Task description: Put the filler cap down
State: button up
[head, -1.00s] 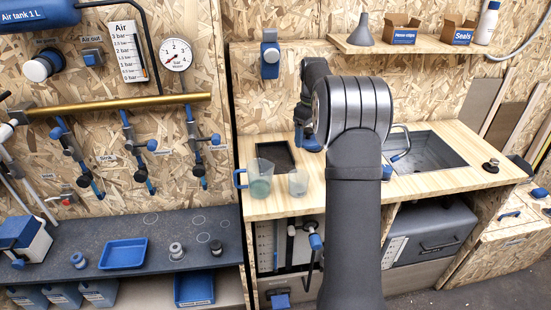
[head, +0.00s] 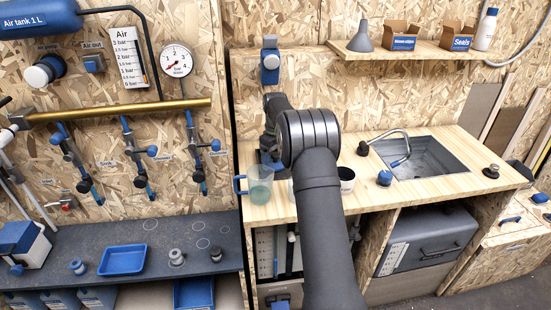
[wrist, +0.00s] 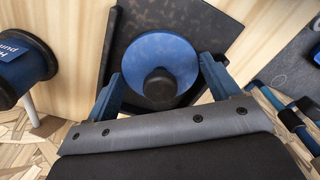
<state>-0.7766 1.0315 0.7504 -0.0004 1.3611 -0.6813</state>
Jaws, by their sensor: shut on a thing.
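In the wrist view, a round blue filler cap (wrist: 188,58) with a dark knob is between the two blue fingers of my gripper (wrist: 164,78). My gripper is shut on it. A black tray (wrist: 218,25) on the pale wooden counter is behind and below the cap. I cannot tell whether the cap touches the tray. In the head view my arm hides the cap, the tray and most of my gripper.
A clear jug (head: 260,188) with a blue handle stands close by on the counter (head: 415,190). A dark cup (head: 346,180), a blue knob-like piece (head: 384,178) and the sink (head: 435,158) are to the right. A blue labelled cylinder (wrist: 20,65) is at the wrist view's left.

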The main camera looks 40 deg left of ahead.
aim_at(276, 154)
jog(key=shift+f, duration=0.25)
jog(key=o, duration=0.7)
notch_tip(276, 154, up, 12)
jog(key=shift+r, duration=0.1)
dwell(0.3)
jog(key=shift+f, duration=4.35)
